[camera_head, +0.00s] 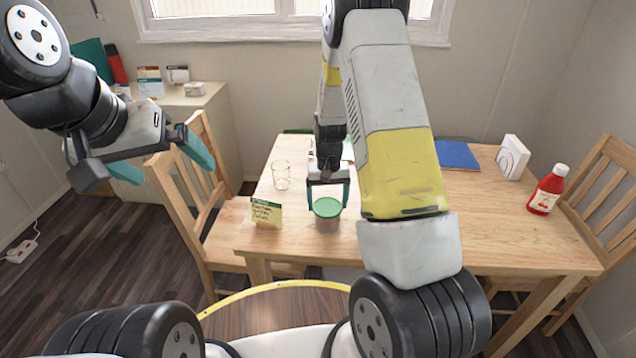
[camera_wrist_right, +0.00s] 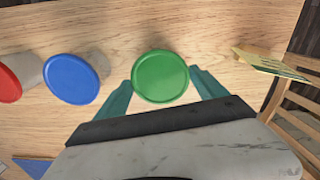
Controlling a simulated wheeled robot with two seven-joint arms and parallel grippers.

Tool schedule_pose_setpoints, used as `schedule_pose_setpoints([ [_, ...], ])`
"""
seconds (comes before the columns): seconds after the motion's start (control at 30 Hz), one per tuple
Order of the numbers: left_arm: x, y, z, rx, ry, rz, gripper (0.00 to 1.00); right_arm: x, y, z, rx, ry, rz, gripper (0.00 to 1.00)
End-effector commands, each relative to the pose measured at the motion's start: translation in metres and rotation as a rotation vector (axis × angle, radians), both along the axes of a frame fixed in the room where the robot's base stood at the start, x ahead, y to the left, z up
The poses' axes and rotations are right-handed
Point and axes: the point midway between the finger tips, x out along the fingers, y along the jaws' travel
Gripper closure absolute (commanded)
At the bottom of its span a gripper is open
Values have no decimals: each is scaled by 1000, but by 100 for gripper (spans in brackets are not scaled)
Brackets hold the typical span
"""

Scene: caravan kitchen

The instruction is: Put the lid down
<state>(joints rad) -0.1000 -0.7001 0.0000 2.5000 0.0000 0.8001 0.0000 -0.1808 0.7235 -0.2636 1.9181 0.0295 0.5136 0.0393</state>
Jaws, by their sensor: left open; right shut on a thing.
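A round green lid (camera_head: 328,207) is at the top of a clear jar (camera_head: 327,224) near the table's front edge. My right gripper (camera_head: 328,206) reaches down from above and is shut on the lid's sides. In the right wrist view the green lid (camera_wrist_right: 160,76) lies between the teal fingers and hides what is under it. I cannot tell whether the lid touches the jar's rim. My left gripper (camera_head: 162,160) is open and empty, raised left of the table.
A blue-lidded jar (camera_wrist_right: 76,78) and a red-lidded jar (camera_wrist_right: 10,80) stand beside the green lid; my right arm hides them in the head view. A card (camera_head: 265,212), a glass (camera_head: 281,176), a red bottle (camera_head: 547,190) and a white box (camera_head: 512,157) stand on the table (camera_head: 490,220).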

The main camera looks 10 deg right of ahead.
Motion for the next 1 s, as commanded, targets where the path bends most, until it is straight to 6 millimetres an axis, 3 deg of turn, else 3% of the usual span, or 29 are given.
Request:
schedule_pose_setpoints([
  [0.07,0,0,0,0,0,0,0,0,0,0,0,-1,0,56],
  [0.1,0,0,0,0,0,0,0,0,0,0,0,-1,0,17],
  [0.2,0,0,0,0,0,0,0,0,0,0,0,-1,0,0],
  [0.43,0,0,0,0,0,0,0,0,0,1,0,-1,0,0],
  [0.57,0,0,0,0,0,0,0,1,0,11,0,-5,0,0],
  [1.0,0,0,0,0,0,0,0,1,0,102,1,-6,0,0],
])
